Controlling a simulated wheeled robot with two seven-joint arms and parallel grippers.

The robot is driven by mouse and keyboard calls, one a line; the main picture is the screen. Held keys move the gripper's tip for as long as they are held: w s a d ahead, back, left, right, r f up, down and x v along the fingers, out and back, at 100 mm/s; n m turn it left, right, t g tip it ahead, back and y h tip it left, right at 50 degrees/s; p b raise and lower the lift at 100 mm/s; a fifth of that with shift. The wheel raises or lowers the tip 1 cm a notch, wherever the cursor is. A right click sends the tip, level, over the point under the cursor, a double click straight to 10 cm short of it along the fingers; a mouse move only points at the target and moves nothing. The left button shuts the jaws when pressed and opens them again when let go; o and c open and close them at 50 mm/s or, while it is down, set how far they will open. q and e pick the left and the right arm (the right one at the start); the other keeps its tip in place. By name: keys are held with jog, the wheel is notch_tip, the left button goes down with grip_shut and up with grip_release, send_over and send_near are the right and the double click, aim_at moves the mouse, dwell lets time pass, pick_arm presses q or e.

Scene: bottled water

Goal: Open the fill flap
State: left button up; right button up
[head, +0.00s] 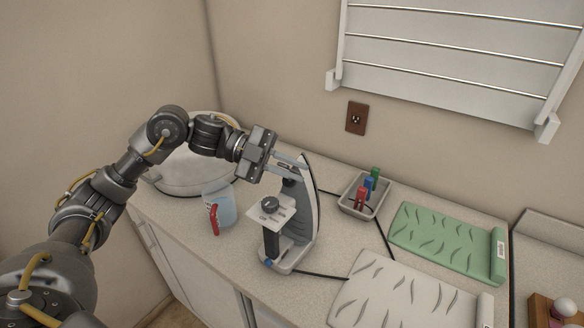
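An upright appliance that looks like a steam iron (305,215) stands on the counter, with a tall curved grey body, a black handle and a dark knob (270,204) on a pale plate. My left gripper (297,169) reaches in from the left, with its two fingers apart around or just in front of the appliance's upper end. I cannot tell whether they touch it. The fill flap cannot be made out clearly; the fingers partly cover that upper area. A clear jug (225,208) with a red handle and bluish contents stands left of the appliance. My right gripper is out of view.
A grey tray (349,207) with red, blue and green items sits to the right. Green (440,238) and white (385,290) patterned mats lie further right. A round pale basin (180,180) is behind my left arm. Dark cords cross the counter.

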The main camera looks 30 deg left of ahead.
pick_arm(q)
grip_shut()
jog(key=m+b, duration=0.1)
jog(key=b, duration=0.1)
jog(key=f+b, duration=0.1)
jog(key=b, duration=0.2)
jog(key=shift+s+f+m+t+h, duration=0.2)
jog(key=shift+s+m+t+h, duration=0.1)
jog(key=shift+m+t, duration=0.1)
jog(key=shift+a+r+b, duration=0.1)
jog(key=shift+r+b, duration=0.05)
jog(key=shift+b, duration=0.2)
jog(key=shift+r, duration=0.1)
